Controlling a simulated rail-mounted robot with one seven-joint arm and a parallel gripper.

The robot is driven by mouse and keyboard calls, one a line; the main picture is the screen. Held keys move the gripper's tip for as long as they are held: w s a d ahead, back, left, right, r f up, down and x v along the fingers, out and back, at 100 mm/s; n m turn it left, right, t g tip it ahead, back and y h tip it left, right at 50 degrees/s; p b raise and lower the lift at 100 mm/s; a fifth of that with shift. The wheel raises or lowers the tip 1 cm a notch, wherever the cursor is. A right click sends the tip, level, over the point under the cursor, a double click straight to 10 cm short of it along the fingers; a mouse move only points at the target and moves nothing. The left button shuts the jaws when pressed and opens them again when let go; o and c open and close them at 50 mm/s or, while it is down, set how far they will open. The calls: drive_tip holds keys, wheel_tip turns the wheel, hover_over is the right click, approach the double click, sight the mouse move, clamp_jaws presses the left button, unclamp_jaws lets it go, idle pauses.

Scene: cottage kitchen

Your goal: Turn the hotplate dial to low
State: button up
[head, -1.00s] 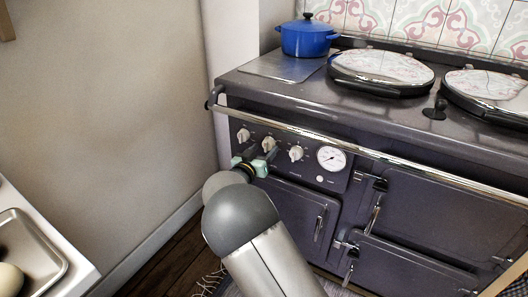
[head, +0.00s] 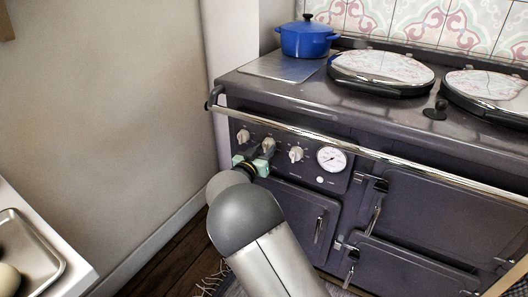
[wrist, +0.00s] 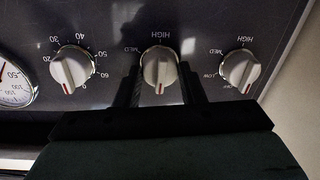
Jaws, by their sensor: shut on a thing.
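The control panel on the range carries three cream dials. My gripper (head: 260,154) is shut on the middle dial (wrist: 160,68), with one dark finger on each side of it in the wrist view. That view is upside down. HIGH and MED show beside this dial, and its red mark points to the bottom of the picture. Its other labels are hidden by my gripper. The outer dial (wrist: 240,68), labelled HIGH, MED and LOW, is at the right in the wrist view and at the left in the head view (head: 243,136). I cannot read which dial is for the hotplate.
A numbered timer dial (wrist: 72,68) and a round gauge (head: 331,159) sit beside the held dial. A chrome rail (head: 300,131) runs just above the panel. A blue pot (head: 306,41) and lidded plates (head: 381,68) are on top.

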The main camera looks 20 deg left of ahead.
drive_tip(key=m+b, duration=0.1)
drive_tip(key=m, duration=0.1)
drive_tip(key=m+b, duration=0.4)
drive_tip(key=shift+f+m, duration=0.3)
drive_tip(key=shift+f, duration=0.05)
drive_tip(key=m+b, duration=0.3)
drive_tip(key=shift+t+h, duration=0.3)
drive_tip(key=shift+h, duration=0.1)
drive_tip(key=shift+a+r+m+b, duration=0.15)
drive_tip(key=shift+m+b, duration=0.65)
drive_tip(key=shift+m, duration=0.4)
drive_tip(key=o, duration=1)
drive_tip(key=shift+r, duration=0.1)
drive_tip(key=shift+s, duration=0.1)
